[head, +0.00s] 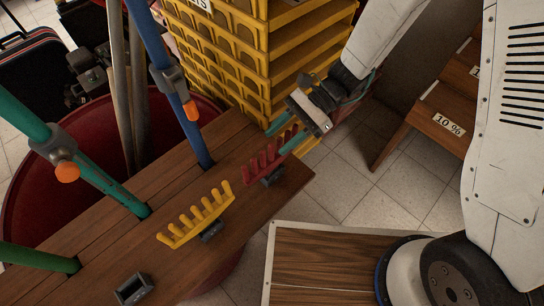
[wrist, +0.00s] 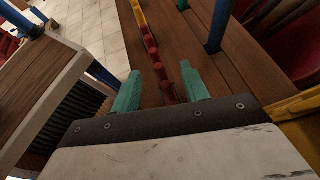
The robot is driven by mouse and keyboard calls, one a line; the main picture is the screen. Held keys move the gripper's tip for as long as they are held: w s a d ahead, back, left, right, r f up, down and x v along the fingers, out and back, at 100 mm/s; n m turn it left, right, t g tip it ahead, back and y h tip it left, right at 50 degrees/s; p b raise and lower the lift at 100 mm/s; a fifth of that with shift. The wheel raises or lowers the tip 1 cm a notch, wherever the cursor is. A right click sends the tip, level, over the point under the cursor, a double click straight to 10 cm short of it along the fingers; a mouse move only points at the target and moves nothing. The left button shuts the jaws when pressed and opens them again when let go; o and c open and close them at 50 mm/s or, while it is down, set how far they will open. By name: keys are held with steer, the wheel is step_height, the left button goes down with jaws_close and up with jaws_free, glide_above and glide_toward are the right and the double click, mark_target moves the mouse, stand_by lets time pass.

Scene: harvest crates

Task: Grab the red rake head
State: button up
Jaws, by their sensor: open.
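The red rake head (head: 262,163) lies at the right end of the wooden bench, tines up, with a dark grey socket at its side. My gripper (head: 282,137) is open, its two teal fingers reaching down over the rake head's far end. In the wrist view, the red rake head (wrist: 152,52) runs between the spread fingers of my gripper (wrist: 160,72), with part of it hidden under the gripper's body. I cannot tell whether either finger touches it.
A yellow rake head (head: 197,217) lies beside the red one on the bench (head: 222,158). Blue and green poles (head: 175,100) stand to the left. Stacked yellow crates (head: 240,50) rise just behind my gripper. Tiled floor (head: 345,175) is open to the right.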

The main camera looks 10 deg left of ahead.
steer(key=shift+s+a+f, duration=0.25)
steer(key=shift+s+a, duration=0.1)
steer(key=shift+a, duration=0.05)
jaws_close()
steer(key=shift+r, duration=0.1)
